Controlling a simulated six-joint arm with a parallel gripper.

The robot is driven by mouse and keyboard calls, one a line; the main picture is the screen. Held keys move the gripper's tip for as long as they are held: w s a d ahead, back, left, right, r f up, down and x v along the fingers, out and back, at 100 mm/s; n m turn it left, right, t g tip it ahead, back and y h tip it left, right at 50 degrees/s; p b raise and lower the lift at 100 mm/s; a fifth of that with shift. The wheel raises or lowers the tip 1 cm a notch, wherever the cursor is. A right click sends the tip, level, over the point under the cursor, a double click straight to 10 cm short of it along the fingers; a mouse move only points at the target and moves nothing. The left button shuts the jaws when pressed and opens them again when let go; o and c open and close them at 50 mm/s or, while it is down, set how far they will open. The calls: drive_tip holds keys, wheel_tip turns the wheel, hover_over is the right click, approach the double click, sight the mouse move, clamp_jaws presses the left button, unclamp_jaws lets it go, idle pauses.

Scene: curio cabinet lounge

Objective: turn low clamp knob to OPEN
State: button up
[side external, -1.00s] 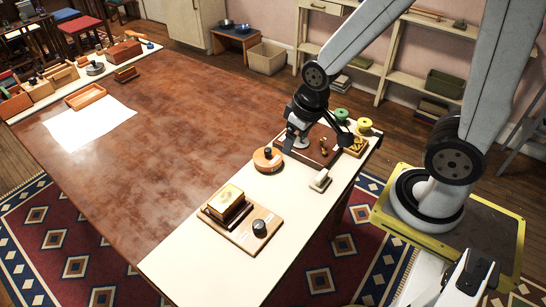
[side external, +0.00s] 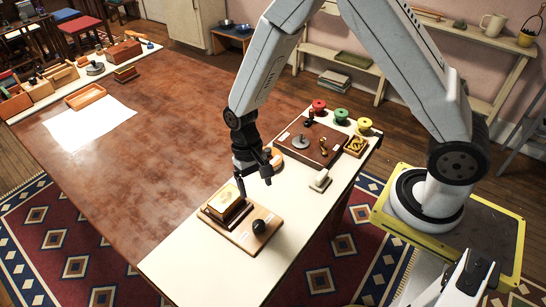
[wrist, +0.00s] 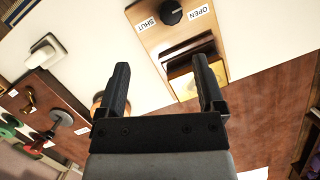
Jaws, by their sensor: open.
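The low clamp knob (side external: 259,227) is a round black knob on a light wooden base (side external: 238,236) near the table's front. In the wrist view the knob (wrist: 171,12) is at the top edge, between a SHUT label (wrist: 146,24) and an OPEN label (wrist: 199,12); I cannot tell which way it points. A yellow-topped block (side external: 226,200) sits beside dark wooden bars on the same base. My gripper (side external: 255,188) is open and empty, pointing down above the block's back end, apart from the knob. Its spread fingers (wrist: 160,70) show in the wrist view.
A round wooden piece (side external: 278,158) is partly hidden behind my gripper. A dark board (side external: 318,148) with small fittings and several coloured spools stand farther back. The white tabletop (side external: 190,262) in front of the clamp is clear.

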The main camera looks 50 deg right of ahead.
sight(258, 224)
drive_tip(key=a+f, duration=0.1)
drive_tip(key=a+f+g, duration=0.1)
drive_tip(key=f, duration=0.1)
drive_tip(key=shift+m, duration=0.4)
drive_tip(key=shift+x, duration=3.9)
drive_tip(key=shift+r, duration=0.1)
clamp_jaws()
